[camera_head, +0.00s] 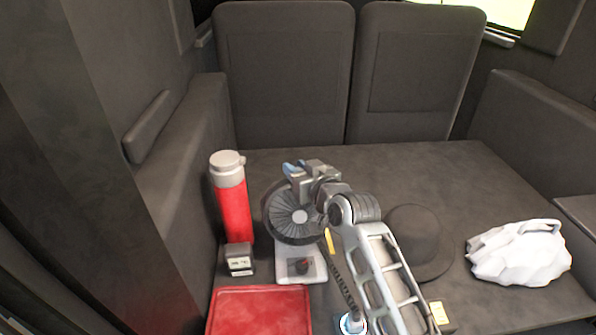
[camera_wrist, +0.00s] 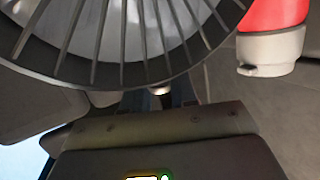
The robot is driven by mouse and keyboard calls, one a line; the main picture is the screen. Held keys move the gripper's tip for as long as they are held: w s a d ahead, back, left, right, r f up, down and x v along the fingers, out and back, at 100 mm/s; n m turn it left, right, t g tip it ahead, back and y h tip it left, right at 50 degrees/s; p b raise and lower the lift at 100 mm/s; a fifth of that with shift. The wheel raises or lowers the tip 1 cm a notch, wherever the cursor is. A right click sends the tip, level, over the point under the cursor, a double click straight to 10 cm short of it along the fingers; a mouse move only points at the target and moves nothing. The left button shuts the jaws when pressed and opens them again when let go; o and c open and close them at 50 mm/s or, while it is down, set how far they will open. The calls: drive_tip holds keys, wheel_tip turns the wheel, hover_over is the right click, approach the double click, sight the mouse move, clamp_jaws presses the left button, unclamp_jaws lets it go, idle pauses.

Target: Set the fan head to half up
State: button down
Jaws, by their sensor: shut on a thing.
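The fan stands on the cargo floor, its round dark fan head (camera_head: 287,222) facing my body camera and its pale base (camera_head: 298,265) below, with a small dark and red control on it. My gripper (camera_head: 295,169) is at the top of the fan head, shut on its upper rim. In the wrist view the fan head's grille (camera_wrist: 115,40) fills the top of the picture, and my gripper (camera_wrist: 160,101) is right against its rim. The fingertips are mostly hidden there. The fan head looks close to upright; its exact tilt is hard to tell.
A red flask (camera_head: 233,207) with a grey lid stands close left of the fan. A small dark box (camera_head: 239,260) and a red case (camera_head: 260,312) lie in front. A dark hat (camera_head: 415,240) and white bag (camera_head: 520,253) lie right. Seat backs (camera_head: 285,75) close off the rear.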

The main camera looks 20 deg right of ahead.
drive_tip(key=c, duration=1)
unclamp_jaws()
drive_tip(key=shift+b+v, duration=0.35)
drive_tip(key=shift+v, duration=3.55)
